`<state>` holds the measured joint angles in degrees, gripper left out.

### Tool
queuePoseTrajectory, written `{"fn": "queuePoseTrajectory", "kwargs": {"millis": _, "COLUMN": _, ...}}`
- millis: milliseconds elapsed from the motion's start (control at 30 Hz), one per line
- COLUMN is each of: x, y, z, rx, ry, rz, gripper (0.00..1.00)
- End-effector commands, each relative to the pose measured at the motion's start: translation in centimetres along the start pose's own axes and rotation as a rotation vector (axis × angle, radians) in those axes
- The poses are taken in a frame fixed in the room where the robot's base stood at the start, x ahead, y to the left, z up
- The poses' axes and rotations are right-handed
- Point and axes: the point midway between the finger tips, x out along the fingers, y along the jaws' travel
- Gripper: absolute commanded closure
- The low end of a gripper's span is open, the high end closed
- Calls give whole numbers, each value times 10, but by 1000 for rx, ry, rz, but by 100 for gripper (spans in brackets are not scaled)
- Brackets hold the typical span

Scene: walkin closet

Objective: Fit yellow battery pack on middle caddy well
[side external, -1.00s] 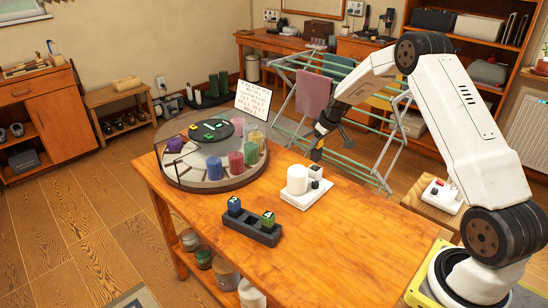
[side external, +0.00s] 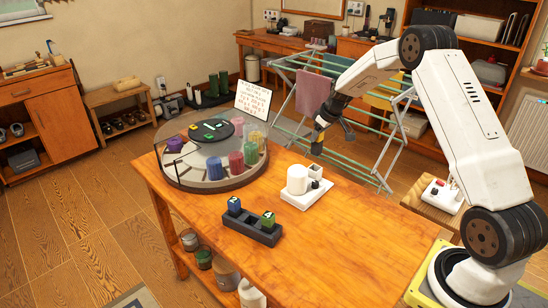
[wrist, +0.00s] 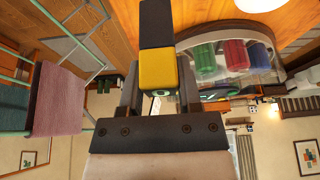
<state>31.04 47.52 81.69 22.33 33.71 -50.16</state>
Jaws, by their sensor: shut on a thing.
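My gripper (wrist: 160,95) is shut on the yellow battery pack (wrist: 158,70), which shows between the fingers in the wrist view with a dark section beyond it. In the side view my gripper (side external: 319,134) hangs above the far part of the wooden table, beyond the white device and away from the caddy; the pack's yellow is not clear there. The dark caddy (side external: 263,238) lies near the table's front edge. A blue pack (side external: 234,205) stands at its left end and a green pack (side external: 268,219) toward its right. The middle well between them looks empty.
A white device (side external: 306,198) with a white cylinder (side external: 297,179) stands between my gripper and the caddy. A round carousel (side external: 205,183) with colored jars and a sign (side external: 253,98) stand at the table's left. The table front (side external: 320,250) is clear.

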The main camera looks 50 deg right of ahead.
Motion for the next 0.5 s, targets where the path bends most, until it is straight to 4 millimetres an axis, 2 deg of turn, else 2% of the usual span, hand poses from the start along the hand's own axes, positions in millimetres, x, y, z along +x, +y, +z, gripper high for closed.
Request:
{"fn": "queuePoseTrajectory", "kwargs": {"millis": 267, "x": -39, "y": 0, "z": -17, "rx": -2, "ry": 4, "rz": 3, "gripper": 100}}
{"fn": "queuePoseTrajectory", "kwargs": {"millis": 500, "x": -33, "y": -48, "z": -28, "rx": -29, "ry": -7, "rz": -10, "gripper": 100}}
